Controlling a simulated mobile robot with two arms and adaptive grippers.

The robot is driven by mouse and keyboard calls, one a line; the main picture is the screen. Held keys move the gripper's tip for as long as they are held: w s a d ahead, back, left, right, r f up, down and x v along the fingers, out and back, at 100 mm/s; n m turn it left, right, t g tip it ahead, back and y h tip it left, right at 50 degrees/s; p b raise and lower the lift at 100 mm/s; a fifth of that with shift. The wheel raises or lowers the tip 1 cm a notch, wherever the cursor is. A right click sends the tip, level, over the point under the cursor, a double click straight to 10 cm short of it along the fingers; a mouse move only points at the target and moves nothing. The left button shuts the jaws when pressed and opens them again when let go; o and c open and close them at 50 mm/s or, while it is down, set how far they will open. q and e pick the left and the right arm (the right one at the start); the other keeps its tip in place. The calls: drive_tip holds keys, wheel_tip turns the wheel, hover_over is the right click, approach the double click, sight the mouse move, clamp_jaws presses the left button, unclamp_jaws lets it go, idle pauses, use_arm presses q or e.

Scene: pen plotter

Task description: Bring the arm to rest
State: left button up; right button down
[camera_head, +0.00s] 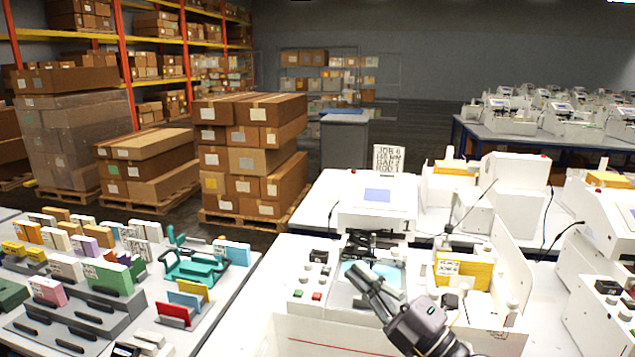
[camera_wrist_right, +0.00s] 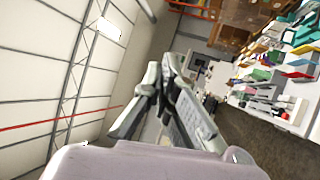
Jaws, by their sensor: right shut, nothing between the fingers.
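My right gripper (camera_head: 362,278) is raised in front of the pen plotter (camera_head: 378,212), its dark wrist coming in from the bottom of the head view. Its two grey fingers point up and to the left, shut with nothing held. In the right wrist view the fingers (camera_wrist_right: 165,68) come together near the middle, with the warehouse ceiling at left and the tables at right. The gripper covers part of the plotter's pale blue bed (camera_head: 352,272); I cannot tell how far above it the gripper is. My left gripper is not in view.
A button panel (camera_head: 312,276) stands left of the bed, and yellow pieces (camera_head: 475,272) sit in a white holder at right. The left table carries coloured blocks and a teal fixture (camera_head: 190,265). A sign (camera_head: 388,158) stands behind. Boxes on pallets (camera_head: 250,150) stand beyond.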

drive_tip(key=s+d+f+m+h, duration=0.4)
drive_tip(key=d+f+m+h, duration=1.15)
drive_tip(key=m, duration=0.45)
drive_tip(key=s+a+f+m+g, duration=0.1)
drive_tip(key=s+f+m+g, duration=0.1)
drive_tip(key=s+f+g, duration=0.7)
drive_tip(key=s+a+f+m+g, duration=0.25)
drive_tip(key=s+f, duration=0.85)
drive_tip(key=s, duration=0.6)
wheel_tip(320, 180, down, 33)
drive_tip(key=s+g+b, duration=0.2)
drive_tip(key=b, duration=0.4)
drive_tip(key=s+d+f+b, duration=0.2)
drive_tip(key=s+f, duration=0.6)
drive_tip(key=f, duration=0.1)
drive_tip(key=s+d+f+g+b, duration=0.1)
drive_tip(key=s+f+b, duration=0.1)
drive_tip(key=s+f, duration=0.6)
drive_tip(key=shift+d+f+n+h, duration=0.35)
drive_tip(key=shift+f, duration=0.25)
